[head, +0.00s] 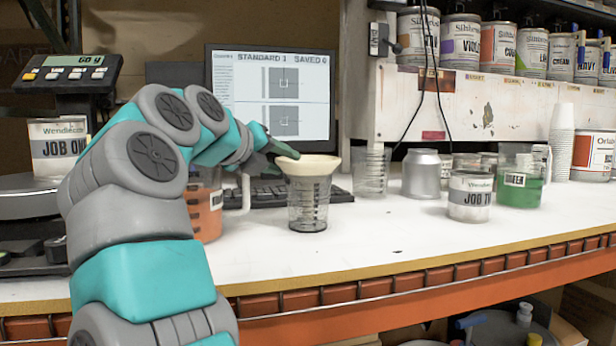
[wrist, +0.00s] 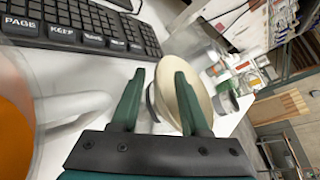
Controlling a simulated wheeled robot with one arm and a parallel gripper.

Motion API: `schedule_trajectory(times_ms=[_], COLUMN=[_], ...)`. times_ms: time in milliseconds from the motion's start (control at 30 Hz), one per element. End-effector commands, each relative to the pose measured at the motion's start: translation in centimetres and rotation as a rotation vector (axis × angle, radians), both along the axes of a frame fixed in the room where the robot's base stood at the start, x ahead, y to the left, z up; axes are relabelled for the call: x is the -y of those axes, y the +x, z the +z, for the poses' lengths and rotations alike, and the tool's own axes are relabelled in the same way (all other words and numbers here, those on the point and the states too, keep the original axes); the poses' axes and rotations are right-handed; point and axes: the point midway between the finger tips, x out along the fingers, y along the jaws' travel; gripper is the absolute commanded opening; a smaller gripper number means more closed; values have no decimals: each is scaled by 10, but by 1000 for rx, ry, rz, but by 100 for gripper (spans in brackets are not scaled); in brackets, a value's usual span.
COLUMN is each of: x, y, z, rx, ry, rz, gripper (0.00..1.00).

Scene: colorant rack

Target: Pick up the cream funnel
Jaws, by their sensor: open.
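The cream funnel (head: 308,165) sits in the mouth of a clear graduated cup (head: 308,205) on the white bench, in the middle of the head view. In the wrist view the funnel (wrist: 193,105) is just beyond my fingers, partly hidden behind the right one. My gripper (head: 283,152) is at the left edge of the funnel rim in the head view. In the wrist view my gripper (wrist: 160,75) has its two green fingers spread apart, with the funnel's left rim showing between them. I cannot tell whether a finger touches the rim.
An orange-filled pitcher (head: 207,205) stands left of the cup, close beside my gripper. A keyboard (head: 265,195) and monitor (head: 268,95) are behind. Right are another clear cup (head: 370,172), a grey can (head: 421,174), the Job Two can (head: 469,196) and a green pitcher (head: 520,178). The front bench is clear.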

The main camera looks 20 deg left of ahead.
Motion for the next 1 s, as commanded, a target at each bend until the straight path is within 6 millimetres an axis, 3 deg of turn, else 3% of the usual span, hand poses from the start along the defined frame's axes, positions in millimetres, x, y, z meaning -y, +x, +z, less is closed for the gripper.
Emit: schedule_trajectory(times_ms=[67,467,1000], x=[0,0,0], y=[0,0,0], z=[0,0,-1], rx=[0,0,-1], ry=[0,0,0], rz=[0,0,-1], gripper=[45,0,0])
